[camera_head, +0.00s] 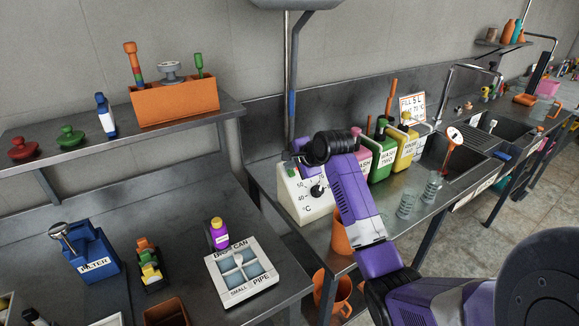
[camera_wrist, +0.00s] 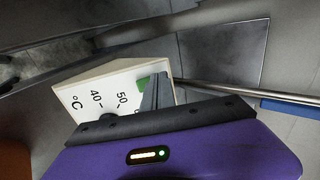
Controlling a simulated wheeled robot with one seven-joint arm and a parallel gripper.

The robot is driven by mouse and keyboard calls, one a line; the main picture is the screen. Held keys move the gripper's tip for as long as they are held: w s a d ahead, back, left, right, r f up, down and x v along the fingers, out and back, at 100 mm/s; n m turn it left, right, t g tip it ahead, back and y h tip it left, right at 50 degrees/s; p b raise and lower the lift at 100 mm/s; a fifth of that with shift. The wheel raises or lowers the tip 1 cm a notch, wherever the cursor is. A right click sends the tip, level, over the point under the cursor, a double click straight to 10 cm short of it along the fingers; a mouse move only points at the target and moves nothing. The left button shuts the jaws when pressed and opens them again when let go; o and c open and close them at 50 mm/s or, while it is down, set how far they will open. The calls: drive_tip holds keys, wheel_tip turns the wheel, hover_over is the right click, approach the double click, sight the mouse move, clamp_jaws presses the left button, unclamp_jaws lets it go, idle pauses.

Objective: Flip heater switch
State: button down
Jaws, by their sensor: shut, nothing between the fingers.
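The heater control box (camera_head: 292,198) is a cream box with a dial (camera_head: 317,191) and a °C scale, standing on the steel counter. Its face (camera_wrist: 88,92) also shows in the wrist view, seen sideways, with the marks 40 and 50. A green patch, apparently the switch (camera_wrist: 143,83), shows near the box's upper right edge there. My gripper (camera_wrist: 157,88) is shut and empty, with its fingertips over the box right beside the green patch. I cannot tell whether they touch it.
Pink, green and yellow containers (camera_head: 405,148) stand right of the box. Glasses (camera_head: 408,204) stand on the counter's front part. A vertical pipe (camera_head: 291,80) rises behind the box. An orange jug (camera_head: 343,232) is below my forearm. A shelf (camera_head: 95,145) juts out at left.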

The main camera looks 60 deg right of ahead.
drive_tip(key=shift+s+d+f, duration=0.1)
drive_tip(key=shift+s+d, duration=0.05)
drive_tip(key=shift+d, duration=0.3)
drive_tip(key=shift+a, duration=0.15)
drive_tip(key=shift+s+a+f+p, duration=0.25)
drive_tip(key=shift+s+a+p, duration=0.1)
drive_tip(key=shift+s+p, duration=0.2)
